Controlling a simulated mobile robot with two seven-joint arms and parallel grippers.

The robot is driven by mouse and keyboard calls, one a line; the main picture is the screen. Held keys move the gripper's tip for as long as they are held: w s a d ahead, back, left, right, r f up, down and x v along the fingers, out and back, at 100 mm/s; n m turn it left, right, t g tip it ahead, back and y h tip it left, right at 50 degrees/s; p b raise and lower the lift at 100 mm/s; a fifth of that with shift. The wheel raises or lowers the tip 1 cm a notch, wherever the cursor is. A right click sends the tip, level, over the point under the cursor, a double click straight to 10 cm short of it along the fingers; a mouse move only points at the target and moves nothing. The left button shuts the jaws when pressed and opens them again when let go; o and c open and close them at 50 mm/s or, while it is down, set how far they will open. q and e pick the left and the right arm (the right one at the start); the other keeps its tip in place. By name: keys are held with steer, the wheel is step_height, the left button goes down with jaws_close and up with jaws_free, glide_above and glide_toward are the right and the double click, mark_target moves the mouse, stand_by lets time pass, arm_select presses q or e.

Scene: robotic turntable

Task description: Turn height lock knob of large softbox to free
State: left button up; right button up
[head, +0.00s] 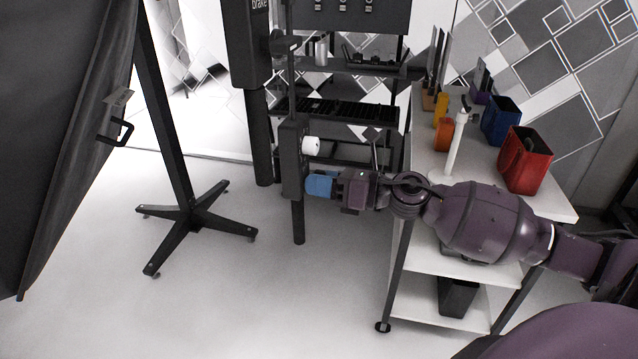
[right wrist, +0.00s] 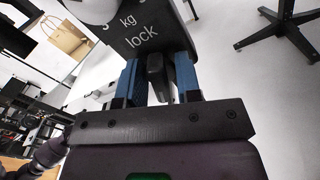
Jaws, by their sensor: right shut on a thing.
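A black box (head: 291,150) sits on a dark upright pole, with a white round knob (head: 311,146) on its side. The right wrist view shows the box (right wrist: 150,22) close up, with the words "kg" and "lock" printed on it. My right gripper (head: 319,185), with blue fingers, is at the lower part of the box. In the right wrist view its fingers (right wrist: 158,80) are shut on a dark lock knob (right wrist: 156,72) below the word "lock". The knob's exact turn is hard to tell. The large dark softbox (head: 60,120) fills the left side. My left gripper is not in view.
A black stand with a cross-shaped foot (head: 195,212) is left of the pole. A white-topped cart (head: 435,165) with red (head: 525,160) and blue (head: 501,121) bins stands under my right arm. A column marked "brake" (head: 247,50) rises behind. The floor in front is clear.

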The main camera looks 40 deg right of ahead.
steer(key=shift+n+b, duration=0.55)
steer(key=shift+n, duration=1.55)
steer(key=o, duration=0.6)
steer(key=b+v, duration=0.1)
steer(key=v, duration=1)
steer(key=shift+w, duration=0.1)
